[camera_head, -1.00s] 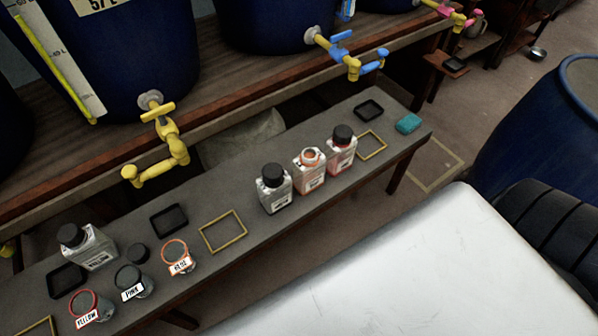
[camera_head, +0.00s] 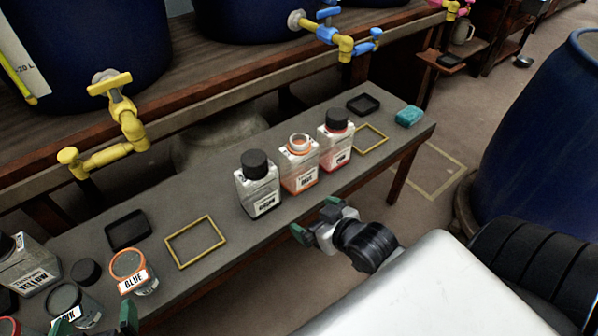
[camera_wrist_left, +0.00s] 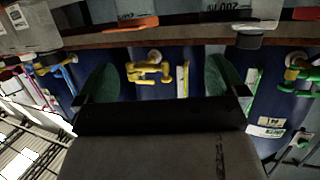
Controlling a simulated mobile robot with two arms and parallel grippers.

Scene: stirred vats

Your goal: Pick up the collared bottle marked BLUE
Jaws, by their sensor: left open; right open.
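An uncapped bottle with an orange neck collar (camera_head: 299,168) stands upright on the bench between two black-capped bottles; its small label seems to read BLUE. The white-and-black bottle (camera_head: 257,190) is on its left, the pink-tinted bottle (camera_head: 336,140) on its right. An open jar with an orange rim (camera_head: 133,273) is clearly marked BLUE. My right gripper (camera_head: 318,220) is open and empty, in front of the bench, nearer me than the collared bottle. My left gripper (camera_head: 97,322) is open at the lower left by the jars; its green fingers show apart in the wrist view (camera_wrist_left: 160,84).
A YELLOW-marked bottle (camera_head: 27,266), a dark-rimmed jar (camera_head: 73,303) and a loose black cap (camera_head: 86,271) crowd the left end. Black trays (camera_head: 128,230) and yellow outlines (camera_head: 195,243) mark the bench. A teal block (camera_head: 408,116) lies at the far end. Taps (camera_head: 120,120) overhang behind.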

